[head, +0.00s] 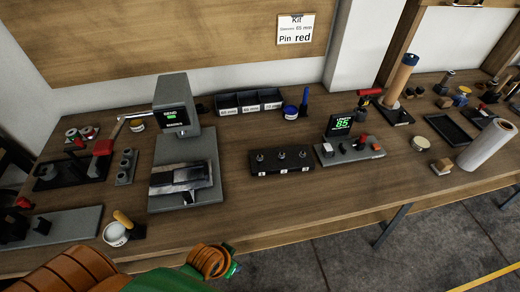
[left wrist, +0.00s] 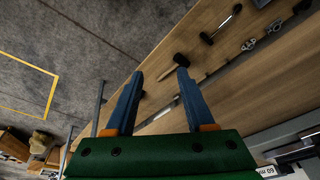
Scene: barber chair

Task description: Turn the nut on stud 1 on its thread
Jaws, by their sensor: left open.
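A black block (head: 282,162) stands on the middle of the bench in the head view. It carries three short upright studs in a row, each with a small grey piece on it, and small white labels on its front too small to read surely. The leftmost stud (head: 260,157) is one of them. I cannot tell how far down any nut sits. My left gripper (left wrist: 159,74) shows in the left wrist view, its blue fingers spread and empty, apart from the bench. In the head view only my green and orange arm parts show at the bottom, short of the block. My right gripper is not in view.
A grey press (head: 173,110) stands left of the block and a device with a green display (head: 340,125) stands right. Black bins (head: 248,103) are behind. Bare wood lies in front of the block. A dark hammer-like tool (left wrist: 173,66) shows in the left wrist view.

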